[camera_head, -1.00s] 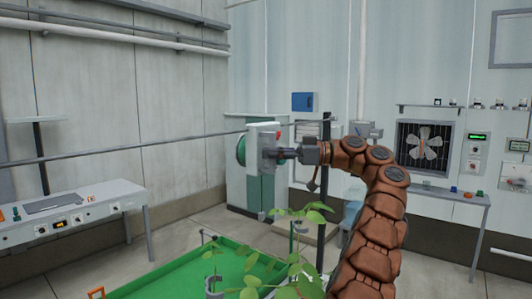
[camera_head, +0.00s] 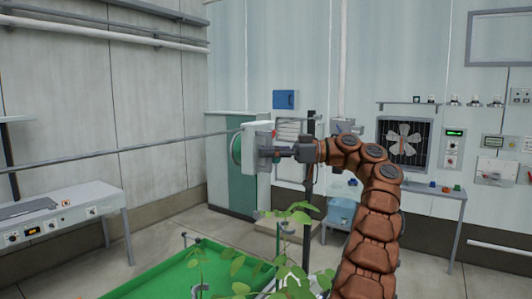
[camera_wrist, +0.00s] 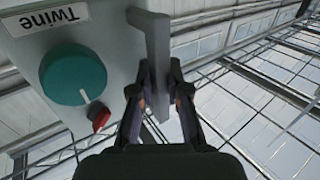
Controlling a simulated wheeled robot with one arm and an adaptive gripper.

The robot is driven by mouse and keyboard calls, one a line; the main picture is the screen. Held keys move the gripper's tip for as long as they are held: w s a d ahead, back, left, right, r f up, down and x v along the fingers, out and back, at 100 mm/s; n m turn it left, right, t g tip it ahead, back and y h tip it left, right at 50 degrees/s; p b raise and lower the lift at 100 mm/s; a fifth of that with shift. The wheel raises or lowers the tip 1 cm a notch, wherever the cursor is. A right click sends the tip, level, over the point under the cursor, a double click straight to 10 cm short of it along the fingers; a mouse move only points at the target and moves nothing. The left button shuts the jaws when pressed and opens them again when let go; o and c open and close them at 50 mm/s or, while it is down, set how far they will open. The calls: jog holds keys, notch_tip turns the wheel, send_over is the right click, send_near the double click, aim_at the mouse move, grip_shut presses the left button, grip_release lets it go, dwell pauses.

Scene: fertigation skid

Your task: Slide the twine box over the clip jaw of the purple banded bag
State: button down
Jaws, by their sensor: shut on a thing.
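The twine box (camera_head: 257,158) is a pale box with a green round part on its left side in the head view. In the wrist view the twine box (camera_wrist: 30,62) fills the left, with a "Twine" label, a teal knob (camera_wrist: 73,74) and a small red part. My gripper (camera_head: 274,152) is shut on a grey tab of the box and holds it up in the air. The wrist view shows my gripper's fingers (camera_wrist: 163,88) on either side of the tab. I see no purple banded bag or clip jaw in either view.
A dark horizontal line or rail (camera_head: 120,151) runs across to the box; I cannot tell if they touch. Green plants (camera_head: 285,270) and a green tray (camera_head: 190,272) stand below. A bench (camera_head: 60,212) is at left, and a fan table (camera_head: 430,187) at right.

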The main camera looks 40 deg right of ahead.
jog(key=shift+d, duration=0.1)
dwell(0.3)
jog(key=c, duration=1.1)
grip_release()
jog(key=shift+c, duration=0.2)
jog(key=shift+a, duration=0.35)
